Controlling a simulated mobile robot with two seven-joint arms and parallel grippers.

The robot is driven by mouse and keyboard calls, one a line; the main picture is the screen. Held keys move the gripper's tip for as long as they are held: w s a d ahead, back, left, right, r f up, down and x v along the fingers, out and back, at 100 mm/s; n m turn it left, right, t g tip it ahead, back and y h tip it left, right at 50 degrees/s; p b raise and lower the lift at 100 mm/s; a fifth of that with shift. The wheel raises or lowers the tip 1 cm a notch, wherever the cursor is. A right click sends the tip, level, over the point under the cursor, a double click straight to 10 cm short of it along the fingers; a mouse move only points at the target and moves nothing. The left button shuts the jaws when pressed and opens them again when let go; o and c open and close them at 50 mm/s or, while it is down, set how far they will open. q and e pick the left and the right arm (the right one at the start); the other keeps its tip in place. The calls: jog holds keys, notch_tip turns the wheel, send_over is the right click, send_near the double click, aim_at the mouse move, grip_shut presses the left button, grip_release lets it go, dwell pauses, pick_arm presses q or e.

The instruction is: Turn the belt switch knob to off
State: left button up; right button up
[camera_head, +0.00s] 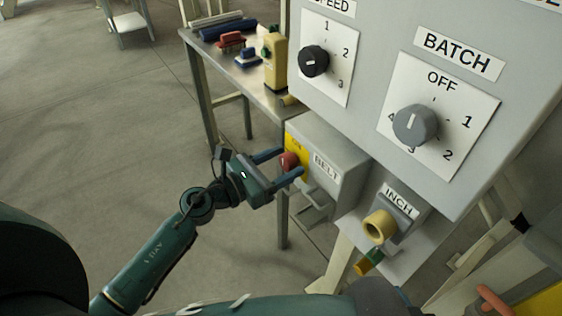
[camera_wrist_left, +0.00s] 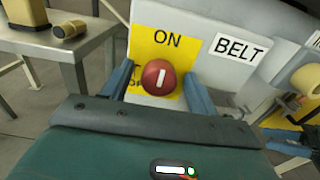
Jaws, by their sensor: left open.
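The belt switch knob is a round red knob (camera_head: 289,161) with a white pointer line, on a yellow plate on the grey box labelled BELT (camera_head: 331,160). In the left wrist view the knob (camera_wrist_left: 158,77) has its white line upright, towards the word ON on the yellow plate (camera_wrist_left: 150,42). The lower label is mostly hidden behind the knob and a finger. My left gripper (camera_head: 286,163) is open, with one finger on each side of the knob. In the left wrist view, gaps show between the fingers (camera_wrist_left: 158,88) and the knob.
A grey panel with a black SPEED knob (camera_head: 314,61) and a grey BATCH knob (camera_head: 415,125) rises above right. A yellow INCH ring (camera_head: 379,226) is at lower right. A metal table (camera_head: 250,72) with tools stands behind. Open floor lies left.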

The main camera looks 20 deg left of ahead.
pick_arm(q)
jog(key=c, duration=1)
